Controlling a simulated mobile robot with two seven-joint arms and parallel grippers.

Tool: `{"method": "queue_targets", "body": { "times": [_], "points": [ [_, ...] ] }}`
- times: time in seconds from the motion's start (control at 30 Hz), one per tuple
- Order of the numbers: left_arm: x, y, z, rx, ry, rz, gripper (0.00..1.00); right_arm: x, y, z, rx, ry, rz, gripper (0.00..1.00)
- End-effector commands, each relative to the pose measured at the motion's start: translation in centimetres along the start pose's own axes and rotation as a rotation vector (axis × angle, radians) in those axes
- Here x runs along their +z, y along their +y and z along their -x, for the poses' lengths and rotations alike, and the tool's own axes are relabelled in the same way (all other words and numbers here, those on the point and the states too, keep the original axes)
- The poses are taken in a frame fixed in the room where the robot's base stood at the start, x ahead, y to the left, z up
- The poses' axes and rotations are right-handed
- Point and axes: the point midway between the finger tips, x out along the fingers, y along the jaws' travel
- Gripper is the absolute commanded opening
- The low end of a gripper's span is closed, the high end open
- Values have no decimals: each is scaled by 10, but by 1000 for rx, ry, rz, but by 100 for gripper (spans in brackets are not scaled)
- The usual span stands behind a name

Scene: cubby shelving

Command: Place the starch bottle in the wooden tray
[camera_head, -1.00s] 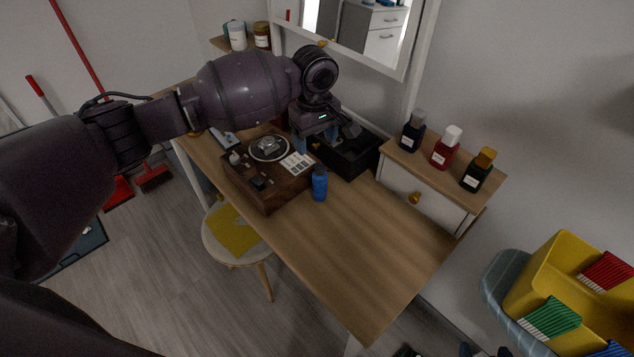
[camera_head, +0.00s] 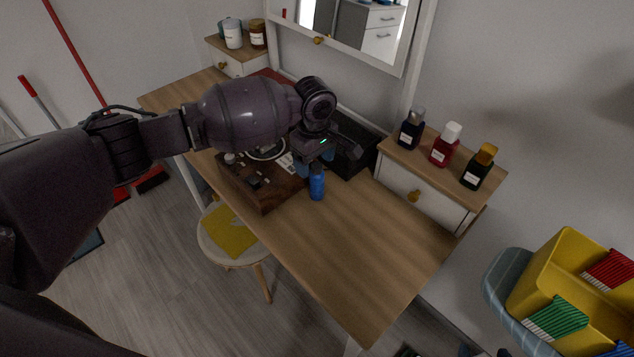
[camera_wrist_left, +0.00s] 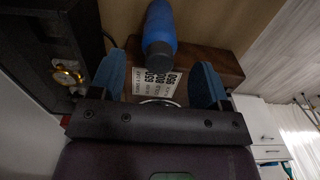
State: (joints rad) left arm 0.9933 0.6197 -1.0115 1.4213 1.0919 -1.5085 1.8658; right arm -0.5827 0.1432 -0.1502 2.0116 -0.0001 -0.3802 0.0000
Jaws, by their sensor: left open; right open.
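The blue bottle (camera_head: 317,187), which I take for the starch bottle, stands upright on the wooden desk, right beside the brown wooden box. It also shows in the left wrist view (camera_wrist_left: 160,27) with its dark cap toward the camera. My left gripper (camera_head: 316,166) is above and just behind the bottle. In the left wrist view its two blue fingers (camera_wrist_left: 160,63) are apart, with the bottle's cap end between and ahead of them; I see no grip. The brown wooden box (camera_head: 265,200) holds a round plate and a price label; I cannot tell whether it is the wooden tray. My right gripper is not clearly seen.
A black open box (camera_head: 350,155) stands behind the bottle. Several small bottles stand on the drawer unit (camera_head: 425,190) at right. The desk's front right (camera_head: 365,270) is clear. A stool (camera_head: 230,245) stands by the desk; a yellow bin (camera_head: 550,270) is at lower right.

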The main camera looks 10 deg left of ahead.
Motion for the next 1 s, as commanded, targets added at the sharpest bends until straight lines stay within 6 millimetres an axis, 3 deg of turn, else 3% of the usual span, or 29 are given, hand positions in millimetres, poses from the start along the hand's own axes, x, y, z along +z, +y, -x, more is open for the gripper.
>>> {"method": "queue_targets", "body": {
  "times": [0.2, 0.5, 0.9, 1.0],
  "points": [
    [6, 1, -34, -4, -2, -1, 70, 12, -1, -3, -1, -16, 0, 69],
    [6, 2, -38, 0, 0, -1, 70, 4, -1, -2, -1, -1, 0, 69],
    [6, 2, -38, 0, 0, -1, 10, 8, 0, -2, -2, -9, 4, 69],
    [6, 2, -38, 0, 0, -1, 9, 8, 0, -3, -2, -10, 4, 69]
  ]
}}
